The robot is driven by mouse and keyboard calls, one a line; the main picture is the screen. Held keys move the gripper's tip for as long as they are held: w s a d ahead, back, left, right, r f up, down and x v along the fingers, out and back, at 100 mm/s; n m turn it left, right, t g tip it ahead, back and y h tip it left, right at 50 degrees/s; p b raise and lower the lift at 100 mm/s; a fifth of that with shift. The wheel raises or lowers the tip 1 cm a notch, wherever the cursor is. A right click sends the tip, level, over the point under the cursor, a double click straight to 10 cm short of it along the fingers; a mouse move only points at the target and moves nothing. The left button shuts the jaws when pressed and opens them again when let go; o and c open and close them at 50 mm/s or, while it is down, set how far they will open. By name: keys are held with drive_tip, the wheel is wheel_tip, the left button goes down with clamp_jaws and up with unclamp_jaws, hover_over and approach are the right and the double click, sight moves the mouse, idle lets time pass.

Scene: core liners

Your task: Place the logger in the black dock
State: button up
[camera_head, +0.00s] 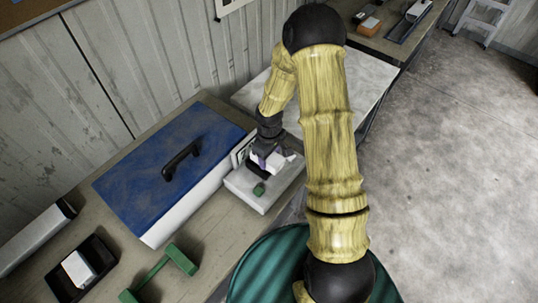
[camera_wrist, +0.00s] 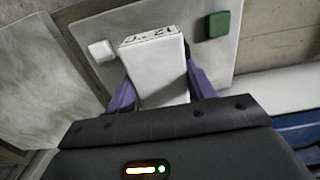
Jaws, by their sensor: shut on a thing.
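My gripper (camera_head: 264,160) has purple fingers and is shut on a white block, which I take to be the logger (camera_wrist: 158,72); its end face carries dark marks. My gripper holds it over a pale plate (camera_head: 263,201) beside the blue-topped case. I cannot tell whether the block touches the plate. A black tray, perhaps the black dock (camera_head: 60,287), lies at the lower left in the head view, apart from my gripper. A white box (camera_head: 80,268) sits in it.
A green block (camera_head: 258,189) and a small white block (camera_wrist: 101,51) are on the plate. The blue-topped case (camera_head: 150,190) with a black handle stands between my gripper and the black tray. A green dumbbell-shaped thing (camera_head: 158,272) lies right of the tray.

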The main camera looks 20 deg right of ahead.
drive_tip(key=shift+f, duration=0.15)
drive_tip(key=shift+f+b, duration=0.35)
drive_tip(key=shift+f, duration=0.2)
drive_tip(key=o, duration=1)
drive_tip(key=shift+o, duration=0.2)
drive_tip(key=shift+r, duration=0.1)
drive_tip(key=shift+r+p, duration=0.45)
drive_tip(key=shift+r, duration=0.2)
drive_tip(key=shift+w+r+b, duration=0.1)
drive_tip(key=shift+r+b, duration=0.15)
drive_tip(key=shift+b, duration=0.05)
wheel_tip(320, 180, up, 11)
drive_tip(key=b, duration=0.2)
drive_tip(key=shift+r, duration=0.15)
